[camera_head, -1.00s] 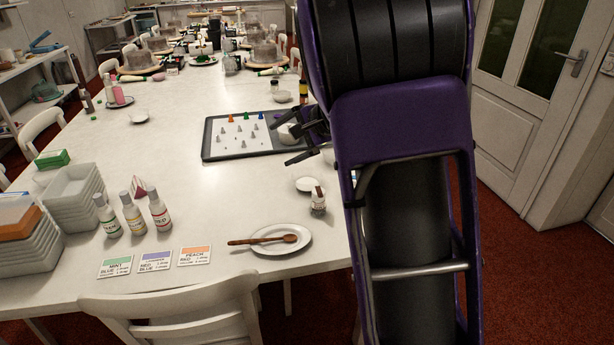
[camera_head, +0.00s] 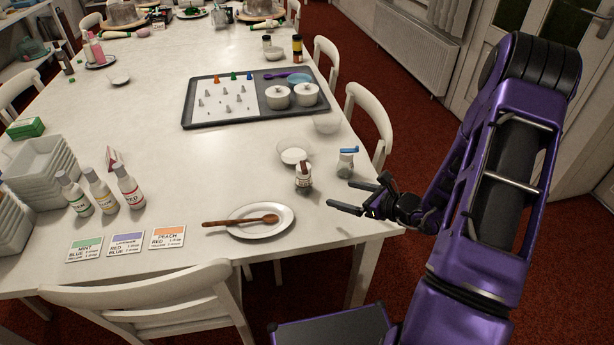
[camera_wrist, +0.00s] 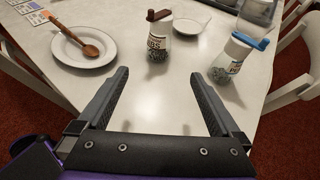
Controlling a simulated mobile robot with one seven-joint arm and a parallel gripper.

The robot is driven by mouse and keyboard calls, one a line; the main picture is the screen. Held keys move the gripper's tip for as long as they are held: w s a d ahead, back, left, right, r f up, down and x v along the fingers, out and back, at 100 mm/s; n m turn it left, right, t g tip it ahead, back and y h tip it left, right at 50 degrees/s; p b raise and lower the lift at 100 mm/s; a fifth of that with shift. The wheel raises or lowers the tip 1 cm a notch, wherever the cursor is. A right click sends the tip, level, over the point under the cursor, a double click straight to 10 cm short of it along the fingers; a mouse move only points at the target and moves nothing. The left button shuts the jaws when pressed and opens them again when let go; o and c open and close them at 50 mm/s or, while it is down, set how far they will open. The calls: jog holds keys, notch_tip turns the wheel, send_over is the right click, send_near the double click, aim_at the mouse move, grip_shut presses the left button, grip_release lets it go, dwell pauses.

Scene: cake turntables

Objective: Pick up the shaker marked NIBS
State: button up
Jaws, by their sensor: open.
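The shaker with a brown cap (camera_head: 303,178) stands upright near the table's right edge. In the wrist view its label on the shaker (camera_wrist: 157,42) seems to end in "IBS", and dark bits show in the clear lower part. A second shaker with a blue cap (camera_head: 345,163) stands to its right; it also shows in the wrist view (camera_wrist: 229,63), its label hard to read. My gripper (camera_head: 340,195) is open and empty at the table's right edge. In the wrist view, the brown-capped shaker is ahead of and between the fingers (camera_wrist: 160,76), not touching them.
A white plate with a wooden spoon (camera_head: 242,220) lies left of the brown-capped shaker. A small white dish (camera_head: 293,156) sits behind it, and a clear bowl (camera_head: 326,123) farther back. A grey tray (camera_head: 200,122) lies beyond. A chair (camera_head: 366,110) stands at the right edge.

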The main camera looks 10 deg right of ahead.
aim_at(303, 183)
jog(key=x, duration=1)
jog(key=shift+a+f, duration=0.1)
jog(key=shift+a, duration=0.05)
jog(key=shift+x, duration=3.25)
jog(key=shift+r, duration=0.25)
grip_shut()
